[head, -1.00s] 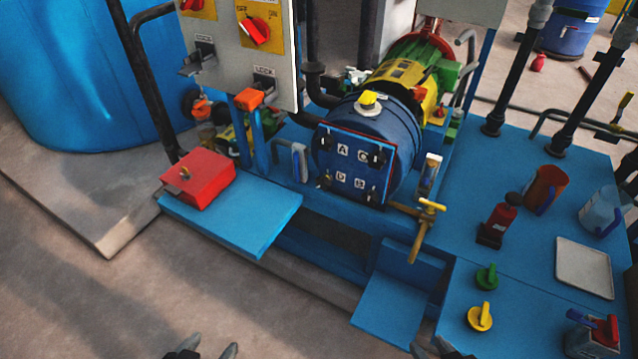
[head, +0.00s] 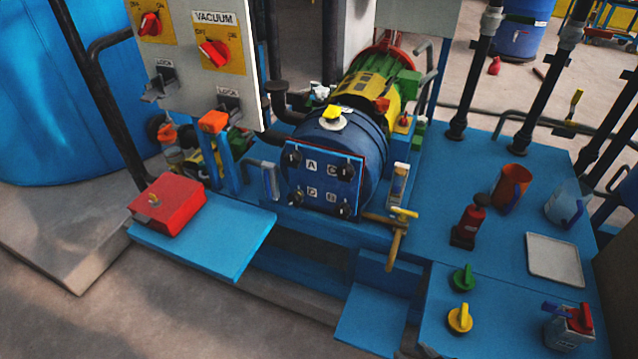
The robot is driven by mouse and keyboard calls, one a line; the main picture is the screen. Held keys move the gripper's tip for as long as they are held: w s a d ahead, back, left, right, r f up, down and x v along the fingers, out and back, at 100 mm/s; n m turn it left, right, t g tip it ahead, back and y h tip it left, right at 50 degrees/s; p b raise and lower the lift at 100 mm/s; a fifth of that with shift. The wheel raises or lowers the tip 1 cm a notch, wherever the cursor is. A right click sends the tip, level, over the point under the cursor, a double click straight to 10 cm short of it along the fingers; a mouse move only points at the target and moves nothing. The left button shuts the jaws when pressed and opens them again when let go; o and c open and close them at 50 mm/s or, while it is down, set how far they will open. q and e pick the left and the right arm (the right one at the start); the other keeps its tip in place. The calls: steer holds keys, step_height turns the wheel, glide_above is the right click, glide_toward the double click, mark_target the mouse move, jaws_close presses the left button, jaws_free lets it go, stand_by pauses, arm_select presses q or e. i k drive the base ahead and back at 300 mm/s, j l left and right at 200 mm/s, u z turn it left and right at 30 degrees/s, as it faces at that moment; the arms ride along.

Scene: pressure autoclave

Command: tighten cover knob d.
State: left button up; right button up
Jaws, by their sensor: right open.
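The blue square cover (head: 322,181) closes the front of the blue drum (head: 350,140). It carries labels A, C, D and B, with a dark knob near each corner. Cover knob d (head: 297,197) is the small black knob at the lower left, beside the D label. How tight it sits is too small to tell. Only a sliver of my right gripper (head: 420,353) shows at the bottom edge, open, well below the cover and apart from it. My left gripper is out of view.
A red box (head: 167,204) sits on the blue shelf (head: 225,244) left of the cover. A brass valve handle (head: 397,236) sticks out at the cover's lower right. Green (head: 463,278) and yellow (head: 460,318) knobs, a red mug (head: 509,187) and a white tray (head: 554,259) occupy the right deck.

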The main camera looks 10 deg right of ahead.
mark_target(295, 198)
steer(key=j+z, duration=0.2)
steer(key=z, duration=0.25)
steer(key=j+z, duration=0.25)
steer(key=z, duration=0.2)
steer(key=j+z, duration=0.2)
steer(key=z, duration=0.25)
steer(key=i+j, duration=0.05)
